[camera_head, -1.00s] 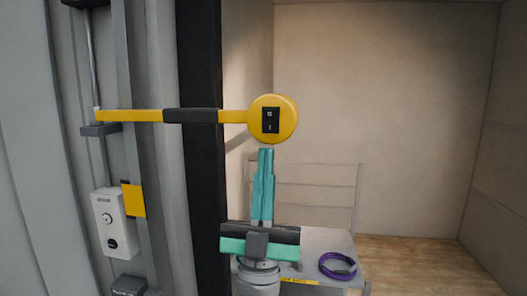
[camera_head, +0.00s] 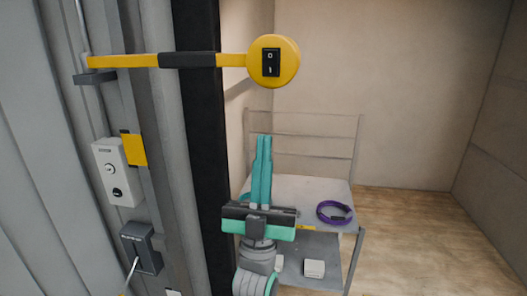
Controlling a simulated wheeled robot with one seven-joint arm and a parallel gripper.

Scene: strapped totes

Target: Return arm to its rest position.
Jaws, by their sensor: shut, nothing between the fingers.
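My gripper (camera_head: 263,140) is in the lower middle of the head view, its teal fingers pointing up. The two fingers lie together with nothing between them. The gripper is below the round yellow end (camera_head: 273,62) of a yellow arm and apart from it. My wrist shows under the gripper at the bottom of the view. The gripper hides part of a grey cart behind it.
The yellow arm (camera_head: 120,61) with a black sleeve reaches across from the left wall. A white box (camera_head: 118,172) and a grey socket box (camera_head: 141,248) are on that wall. The cart (camera_head: 290,186) carries a purple coil (camera_head: 335,212). Floor at right is clear.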

